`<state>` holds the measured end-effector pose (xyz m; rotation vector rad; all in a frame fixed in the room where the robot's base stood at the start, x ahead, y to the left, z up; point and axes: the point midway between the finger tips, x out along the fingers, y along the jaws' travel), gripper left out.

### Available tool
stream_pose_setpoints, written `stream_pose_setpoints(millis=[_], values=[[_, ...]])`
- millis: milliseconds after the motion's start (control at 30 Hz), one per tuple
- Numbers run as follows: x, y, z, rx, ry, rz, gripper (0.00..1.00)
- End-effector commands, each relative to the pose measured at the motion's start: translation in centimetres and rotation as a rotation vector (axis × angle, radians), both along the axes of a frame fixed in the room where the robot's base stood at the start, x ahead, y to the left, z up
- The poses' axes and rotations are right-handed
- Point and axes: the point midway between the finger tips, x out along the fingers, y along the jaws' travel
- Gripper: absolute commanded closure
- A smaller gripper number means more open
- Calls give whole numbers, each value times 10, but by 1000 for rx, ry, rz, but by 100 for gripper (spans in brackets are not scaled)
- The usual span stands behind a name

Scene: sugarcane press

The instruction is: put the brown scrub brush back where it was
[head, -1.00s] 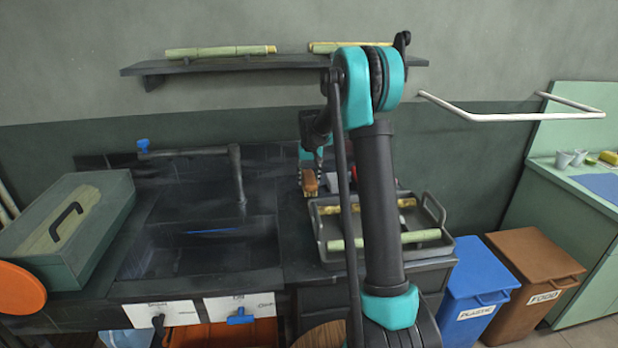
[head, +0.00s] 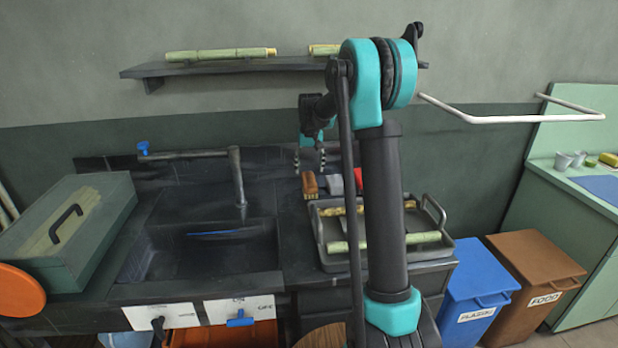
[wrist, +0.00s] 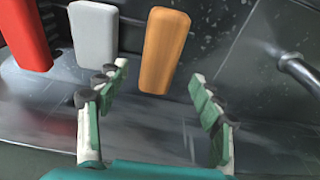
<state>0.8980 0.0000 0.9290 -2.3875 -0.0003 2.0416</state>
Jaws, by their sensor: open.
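The brown scrub brush (head: 310,184) stands on the dark counter to the right of the sink, near the wall. It also shows in the wrist view (wrist: 164,50), ahead of my gripper and roughly between the lines of its fingers. My gripper (wrist: 160,110) is open and empty, with its fingers apart and clear of the brush.
A grey block (wrist: 94,32) and a red block (wrist: 24,35) stand in a row beside the brush. A grey tray (head: 440,250) with cane pieces lies in front. The sink (head: 200,255) is to the left, with a tap (head: 238,175). A shelf (head: 230,66) hangs above.

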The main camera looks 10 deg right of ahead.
Motion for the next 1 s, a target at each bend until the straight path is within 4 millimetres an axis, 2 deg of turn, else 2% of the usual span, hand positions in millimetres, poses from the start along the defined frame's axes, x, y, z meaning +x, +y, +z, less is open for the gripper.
stream_pose_setpoints(millis=[33, 200, 400, 1000], values=[[-2, 0, 12, 0, 0, 0, 33], [-7, 0, 42, 0, 0, 0, 33], [-10, 0, 62, 0, 0, 0, 33], [-10, 0, 66, 0, 0, 0, 33]])
